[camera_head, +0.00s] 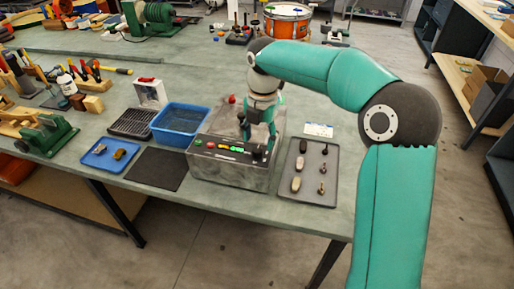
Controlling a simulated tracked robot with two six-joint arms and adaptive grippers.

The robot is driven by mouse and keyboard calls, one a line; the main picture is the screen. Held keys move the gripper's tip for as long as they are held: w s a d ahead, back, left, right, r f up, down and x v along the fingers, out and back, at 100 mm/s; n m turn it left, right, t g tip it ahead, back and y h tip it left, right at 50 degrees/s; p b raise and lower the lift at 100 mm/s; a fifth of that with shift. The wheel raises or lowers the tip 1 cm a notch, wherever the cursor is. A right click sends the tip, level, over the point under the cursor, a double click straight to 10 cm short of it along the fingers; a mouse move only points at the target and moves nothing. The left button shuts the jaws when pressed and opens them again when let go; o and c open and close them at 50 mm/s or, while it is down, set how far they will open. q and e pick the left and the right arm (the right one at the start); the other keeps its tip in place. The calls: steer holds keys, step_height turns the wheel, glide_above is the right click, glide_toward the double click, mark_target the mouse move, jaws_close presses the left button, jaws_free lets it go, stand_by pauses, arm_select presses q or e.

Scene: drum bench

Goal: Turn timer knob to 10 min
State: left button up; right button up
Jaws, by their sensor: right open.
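A grey control box (228,176) stands near the front edge of the bench. My right gripper (258,138) is open and points down over the right part of the panel. I cannot tell whether its fingers touch the knob. My left gripper is out of view.
Right of the box lies a dark tray (318,189) with several small parts. To the left are a blue water bin (180,124), a black mat (157,168), a blue tray (110,155) and a black rack (132,123). A drum (287,22) stands at the back.

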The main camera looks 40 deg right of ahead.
mark_target(258, 149)
steer(key=shift+w+f, duration=0.15)
steer(key=shift+f, duration=1.65)
steer(key=c, duration=0.9)
steer(key=shift+a, duration=0.35)
jaws_close()
steer(key=shift+d, duration=0.25)
